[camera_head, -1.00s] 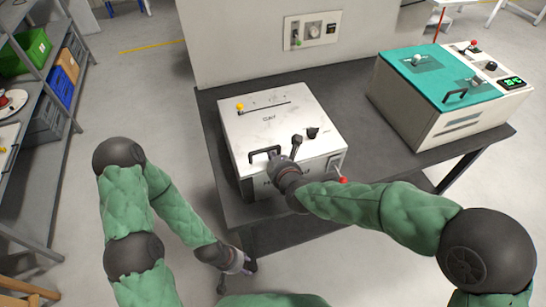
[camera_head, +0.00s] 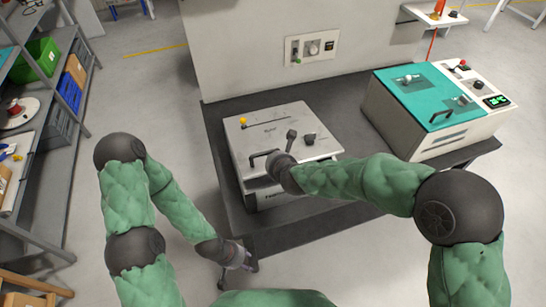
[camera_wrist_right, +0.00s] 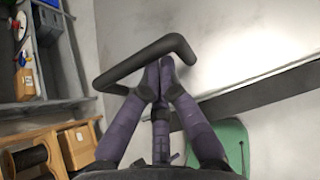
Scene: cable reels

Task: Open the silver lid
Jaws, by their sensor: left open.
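The silver lid (camera_head: 268,130) tops the box-shaped machine in the middle of the table in the head view. It looks slightly raised at its front edge, with a dark gap below. Its black bar handle (camera_head: 258,155) is at the front left of the lid and crosses the right wrist view (camera_wrist_right: 145,62). My right gripper (camera_wrist_right: 160,72) has its purple fingers drawn together at the bar, shut on it; the tips are partly hidden behind the bar. My left gripper (camera_head: 240,268) is open and empty, low in front of the table, away from the lid.
A teal-topped machine (camera_head: 425,90) stands on the right of the dark table (camera_head: 225,130). A wall panel (camera_head: 312,47) is behind the table. A shelf (camera_head: 75,110) with bins and reels is at the left. The floor between shelf and table is clear.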

